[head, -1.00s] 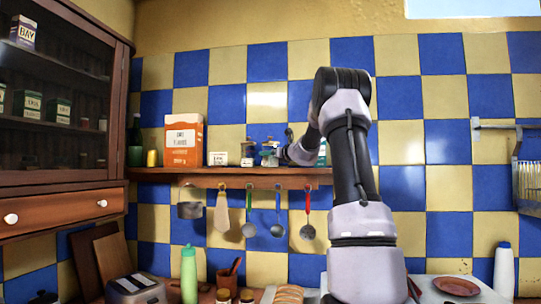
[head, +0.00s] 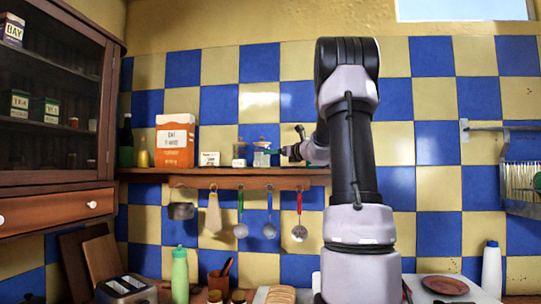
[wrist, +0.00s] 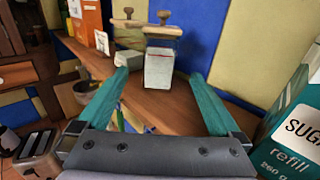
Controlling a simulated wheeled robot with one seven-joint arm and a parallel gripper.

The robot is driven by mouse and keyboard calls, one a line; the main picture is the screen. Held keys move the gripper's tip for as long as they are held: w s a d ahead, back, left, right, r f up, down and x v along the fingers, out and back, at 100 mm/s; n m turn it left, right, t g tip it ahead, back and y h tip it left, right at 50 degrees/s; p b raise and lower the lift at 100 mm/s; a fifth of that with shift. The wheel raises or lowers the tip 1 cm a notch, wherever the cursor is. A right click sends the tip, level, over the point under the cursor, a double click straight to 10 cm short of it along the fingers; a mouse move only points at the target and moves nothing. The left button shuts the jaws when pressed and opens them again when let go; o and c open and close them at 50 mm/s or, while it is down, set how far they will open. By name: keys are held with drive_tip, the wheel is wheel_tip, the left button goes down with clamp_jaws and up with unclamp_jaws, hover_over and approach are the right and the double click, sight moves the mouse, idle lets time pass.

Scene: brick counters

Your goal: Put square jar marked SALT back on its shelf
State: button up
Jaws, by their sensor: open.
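A square glass jar with pale contents and a wooden knobbed lid stands upright on the wooden shelf (head: 215,172); it shows in the head view (head: 262,156) and the wrist view (wrist: 159,70). No SALT lettering can be read on it. A similar jar stands just left of it in the head view (head: 239,156); behind it in the wrist view mainly the lid shows. My gripper (wrist: 160,76) is open, its teal fingers either side of the jar's near space, with visible gaps. In the head view my gripper (head: 284,152) is just right of the jar.
A SUGAR refill pack (wrist: 295,125) stands close at the right in the wrist view. A small white box (head: 209,159) and an orange box (head: 175,142) stand left of the jars. Utensils (head: 269,216) hang below the shelf.

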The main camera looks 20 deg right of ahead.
drive_tip(key=s+a+f+n+g+y, duration=0.2)
drive_tip(key=s+a+n+g, duration=0.1)
drive_tip(key=s+a+n, duration=0.65)
drive_tip(key=s+a+f+n+g+y, duration=0.15)
drive_tip(key=s+a+n+g, duration=0.45)
drive_tip(key=a, duration=0.7)
drive_tip(key=s+f+n+h, duration=0.1)
drive_tip(key=s+f+n, duration=0.3)
drive_tip(key=s, duration=0.3)
drive_tip(key=s+a+f+n+g+h, duration=0.1)
drive_tip(key=s+f+n, duration=0.3)
drive_tip(key=s, duration=0.4)
drive_tip(key=s+f+n+h, duration=0.3)
drive_tip(key=s+n, duration=0.3)
drive_tip(key=s, duration=0.2)
drive_tip(key=shift+a+f, duration=0.2)
drive_tip(key=shift+f, duration=0.45)
